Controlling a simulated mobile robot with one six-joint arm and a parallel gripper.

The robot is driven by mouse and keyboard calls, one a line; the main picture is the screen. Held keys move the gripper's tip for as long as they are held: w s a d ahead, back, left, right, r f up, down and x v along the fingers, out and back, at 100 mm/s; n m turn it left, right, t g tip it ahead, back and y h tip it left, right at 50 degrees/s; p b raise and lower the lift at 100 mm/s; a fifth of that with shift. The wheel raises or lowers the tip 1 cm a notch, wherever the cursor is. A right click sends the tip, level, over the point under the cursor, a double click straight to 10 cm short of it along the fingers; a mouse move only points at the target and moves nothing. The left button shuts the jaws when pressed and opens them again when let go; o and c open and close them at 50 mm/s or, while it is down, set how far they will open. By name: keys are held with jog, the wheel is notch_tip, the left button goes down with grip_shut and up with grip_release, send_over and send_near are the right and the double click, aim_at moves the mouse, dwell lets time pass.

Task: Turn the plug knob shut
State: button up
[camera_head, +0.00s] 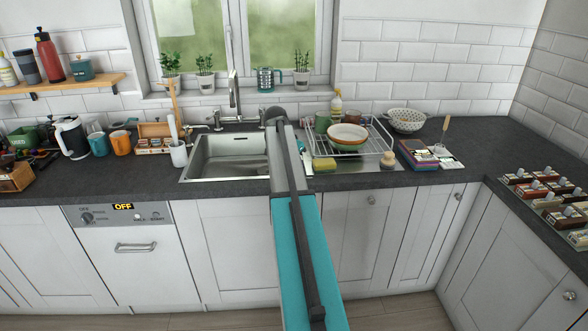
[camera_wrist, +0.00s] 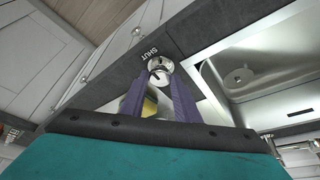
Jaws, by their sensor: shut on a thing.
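The plug knob (camera_wrist: 160,66) is a round metal knob with dark slots, in the wrist view on the dark worktop edge beside the sink. A white SHUT label (camera_wrist: 149,54) is printed right beside it. My gripper (camera_wrist: 160,80) has its two purple fingers on either side of the knob, shut on it. The steel sink (camera_wrist: 243,75) with its round drain lies to the right in that view. In the head view my arm reaches across the right side of the sink (camera_head: 200,157) and the knob and fingertips are hidden behind it.
A dish rack (camera_head: 375,155) with bowls stands right of my arm, with a yellow sponge (camera_head: 324,164) in front. The tap (camera_head: 234,95) rises behind the sink. A utensil pot (camera_head: 179,154) stands left of the sink. The worktop (camera_head: 450,185) at front right is clear.

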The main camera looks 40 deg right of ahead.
jog(key=shift+w+a, duration=0.1)
jog(key=o, duration=1)
jog(key=shift+o, duration=0.2)
jog(key=shift+r, duration=0.1)
jog(key=b+v, duration=0.2)
jog(key=v, duration=1.1)
jog(key=shift+r, duration=0.3)
